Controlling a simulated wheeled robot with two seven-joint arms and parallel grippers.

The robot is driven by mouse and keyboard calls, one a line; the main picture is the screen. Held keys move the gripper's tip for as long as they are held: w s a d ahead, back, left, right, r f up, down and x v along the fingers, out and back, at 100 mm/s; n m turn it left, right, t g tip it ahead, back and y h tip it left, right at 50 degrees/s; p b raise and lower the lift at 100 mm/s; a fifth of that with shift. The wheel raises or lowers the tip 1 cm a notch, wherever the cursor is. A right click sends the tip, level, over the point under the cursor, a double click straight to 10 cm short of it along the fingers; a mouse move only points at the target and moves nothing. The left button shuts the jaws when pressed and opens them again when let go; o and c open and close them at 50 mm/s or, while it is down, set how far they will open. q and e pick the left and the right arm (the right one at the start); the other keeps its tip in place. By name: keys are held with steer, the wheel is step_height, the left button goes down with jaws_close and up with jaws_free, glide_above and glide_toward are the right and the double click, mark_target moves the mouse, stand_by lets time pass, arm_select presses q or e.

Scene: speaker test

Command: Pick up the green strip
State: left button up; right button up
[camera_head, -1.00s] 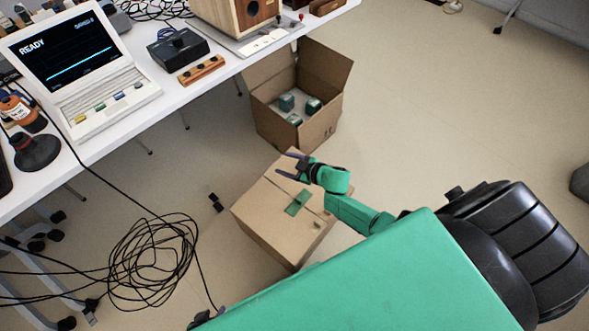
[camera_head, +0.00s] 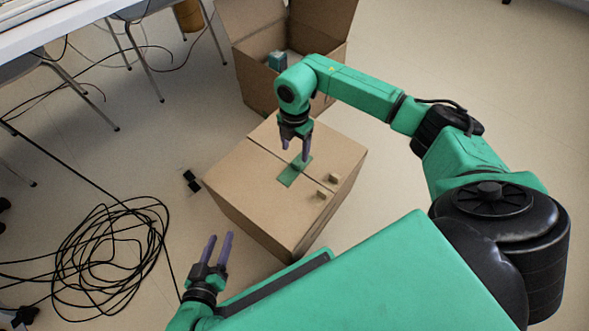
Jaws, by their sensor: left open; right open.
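The green strip (camera_head: 289,177) lies flat on top of a closed cardboard box (camera_head: 240,185), across the seam of its flaps. My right gripper (camera_head: 295,153) points down over the box, open, with its fingertips just above or at the strip's far end. I cannot tell whether they touch it. One finger overlaps part of the strip in the picture. My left gripper (camera_head: 217,242) is open and empty at the lower left, in front of the box and apart from it.
Two small tan blocks (camera_head: 320,193) (camera_head: 334,178) sit on the box beside the strip. An open cardboard box (camera_head: 246,60) with a teal item (camera_head: 277,61) stands behind. Coiled black cables (camera_head: 110,240) and small black pieces (camera_head: 191,181) lie left. Floor at right is mostly clear.

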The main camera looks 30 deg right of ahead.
mark_target(295, 163)
step_height(295, 163, down, 7)
steer(key=b, duration=0.3)
steer(key=shift+r, duration=0.1)
arm_select(q)
steer(key=shift+t, duration=0.4)
step_height(295, 163, down, 4)
arm_select(e)
jaws_close()
